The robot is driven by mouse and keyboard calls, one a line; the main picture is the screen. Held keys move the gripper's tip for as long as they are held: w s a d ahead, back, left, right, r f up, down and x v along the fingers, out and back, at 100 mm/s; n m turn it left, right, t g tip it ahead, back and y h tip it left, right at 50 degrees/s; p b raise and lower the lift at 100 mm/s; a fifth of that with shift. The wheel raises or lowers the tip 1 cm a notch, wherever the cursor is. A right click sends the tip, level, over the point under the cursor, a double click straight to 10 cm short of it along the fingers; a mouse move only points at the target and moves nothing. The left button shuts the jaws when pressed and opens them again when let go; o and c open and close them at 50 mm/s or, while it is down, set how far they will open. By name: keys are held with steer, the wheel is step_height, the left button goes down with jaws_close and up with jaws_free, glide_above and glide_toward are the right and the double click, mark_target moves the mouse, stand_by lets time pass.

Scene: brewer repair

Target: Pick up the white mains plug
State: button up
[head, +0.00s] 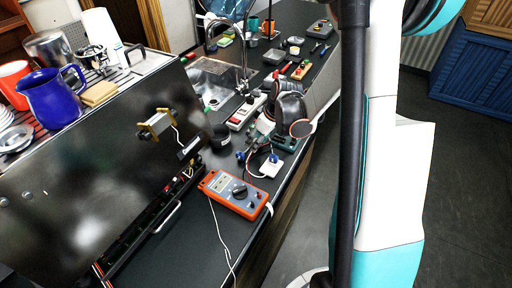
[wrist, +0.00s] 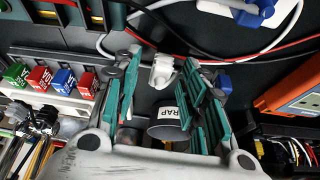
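The white mains plug (wrist: 162,71) shows in the wrist view between the fingertips of my gripper (wrist: 160,66). The gripper's teal-padded fingers stand apart on either side of it. There seems to be a gap between the plug and each finger, the right one being narrower. I cannot tell how far the plug lies below the tips. In the head view I cannot pick out the plug clearly among the clutter.
A dark cup with a partly hidden label ending "RAP" (wrist: 168,122) is near the fingers. Red and black cables cross near the plug. A large dark panel (head: 110,170) stands at left.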

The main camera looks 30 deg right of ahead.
jaws_close()
steer(key=shift+r, duration=0.15)
